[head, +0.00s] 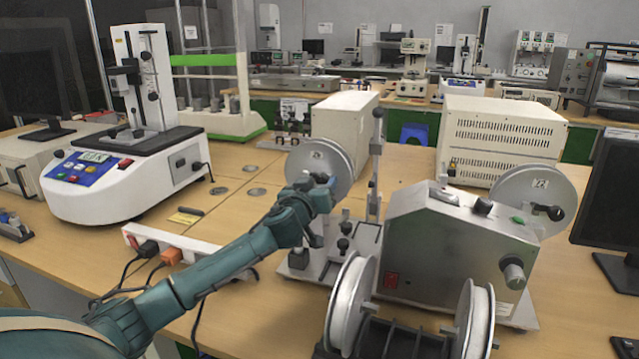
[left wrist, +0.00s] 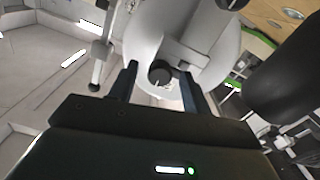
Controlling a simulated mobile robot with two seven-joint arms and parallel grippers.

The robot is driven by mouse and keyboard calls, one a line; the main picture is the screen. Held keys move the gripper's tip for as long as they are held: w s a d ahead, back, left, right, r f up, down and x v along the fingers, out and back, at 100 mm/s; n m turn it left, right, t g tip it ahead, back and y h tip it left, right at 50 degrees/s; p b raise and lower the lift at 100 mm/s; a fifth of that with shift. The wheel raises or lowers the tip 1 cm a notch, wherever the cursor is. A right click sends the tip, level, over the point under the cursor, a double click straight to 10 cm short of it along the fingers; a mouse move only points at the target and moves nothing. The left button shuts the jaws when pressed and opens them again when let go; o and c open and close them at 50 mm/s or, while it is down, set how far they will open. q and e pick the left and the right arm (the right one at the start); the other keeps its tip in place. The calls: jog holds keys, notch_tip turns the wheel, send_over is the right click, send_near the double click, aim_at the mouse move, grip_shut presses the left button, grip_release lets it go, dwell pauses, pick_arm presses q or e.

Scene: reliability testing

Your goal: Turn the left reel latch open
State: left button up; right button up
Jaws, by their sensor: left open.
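The left reel (head: 338,160) is a pale grey disc standing upright on the machine with the metal housing (head: 450,235). My left gripper (head: 328,185) is in front of its lower part, hiding some of the reel. In the left wrist view the reel (left wrist: 223,62) fills the upper middle. A dark round knob (left wrist: 160,76), apparently the reel latch, lies between the two open fingers of my left gripper (left wrist: 159,78). I cannot tell whether either finger touches it. The latch itself is hidden in the head view. My right gripper is not in view.
A right reel (head: 528,195) stands behind the housing. Two white-wound spools (head: 352,300) on a dark holder are in front. A thin upright post (head: 376,165) stands just right of the left reel. A power strip (head: 165,245) with cables lies left of my arm.

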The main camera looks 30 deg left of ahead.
pick_arm(q)
jog(key=shift+w, duration=0.2)
jog(key=shift+c, duration=0.6)
jog(key=c, duration=0.9)
